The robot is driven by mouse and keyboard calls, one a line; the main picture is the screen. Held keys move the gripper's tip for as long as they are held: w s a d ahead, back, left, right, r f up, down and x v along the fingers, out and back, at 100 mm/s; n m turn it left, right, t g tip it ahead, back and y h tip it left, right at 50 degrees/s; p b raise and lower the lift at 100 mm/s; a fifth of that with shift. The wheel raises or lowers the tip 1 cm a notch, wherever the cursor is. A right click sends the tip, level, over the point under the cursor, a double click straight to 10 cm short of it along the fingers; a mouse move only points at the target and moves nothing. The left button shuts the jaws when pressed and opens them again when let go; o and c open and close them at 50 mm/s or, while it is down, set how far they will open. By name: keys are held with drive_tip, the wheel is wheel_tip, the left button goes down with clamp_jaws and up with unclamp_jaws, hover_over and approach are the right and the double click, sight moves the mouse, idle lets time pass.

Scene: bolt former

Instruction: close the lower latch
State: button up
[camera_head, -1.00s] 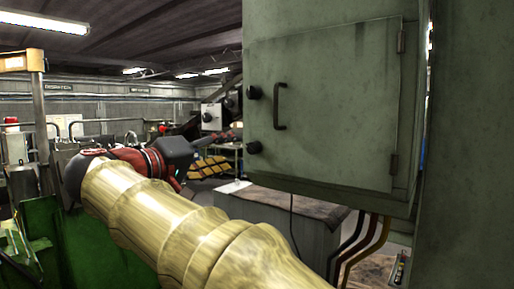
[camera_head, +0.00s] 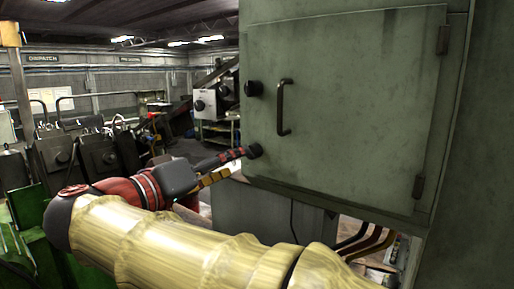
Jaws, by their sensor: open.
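The lower latch (camera_head: 255,151) is a small dark round knob at the lower left edge of the grey-green cabinet door (camera_head: 355,110). My gripper (camera_head: 238,163) reaches in from the left. Its fingers are apart, and the upper fingertip is at the left side of the lower latch; I cannot tell whether it touches. The upper latch (camera_head: 253,89) is a similar dark knob higher on the same edge. The door lies flat against the cabinet.
A dark vertical handle (camera_head: 282,107) stands out from the door. Hinges are on its right edge. Cables (camera_head: 372,240) hang below the cabinet. Green machinery (camera_head: 30,215) stands at the lower left, with grey control boxes (camera_head: 100,155) behind it.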

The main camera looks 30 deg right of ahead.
sight(250, 156)
drive_tip(key=d+m, duration=0.1)
drive_tip(key=d, duration=0.1)
drive_tip(key=w+d, duration=0.1)
drive_tip(key=d, duration=0.1)
drive_tip(key=w+d+m, duration=0.1)
drive_tip(key=d, duration=0.1)
drive_tip(key=shift+w+f+m, duration=0.15)
drive_tip(key=shift+m, duration=0.15)
drive_tip(key=shift+a+f+m+b, duration=0.1)
drive_tip(key=shift+a+m+b, duration=0.15)
drive_tip(key=shift+m+b, duration=0.7)
drive_tip(key=m+b, duration=0.1)
drive_tip(key=b, duration=0.2)
drive_tip(key=shift+d+m+b, duration=0.15)
drive_tip(key=shift+m+b, duration=0.1)
drive_tip(key=shift+b, duration=0.1)
drive_tip(key=m+b, duration=0.1)
drive_tip(key=b, duration=0.1)
drive_tip(key=shift+r+m+b, duration=0.2)
drive_tip(key=shift+m+b, duration=0.1)
drive_tip(key=shift+b, duration=0.1)
drive_tip(key=shift+r, duration=0.15)
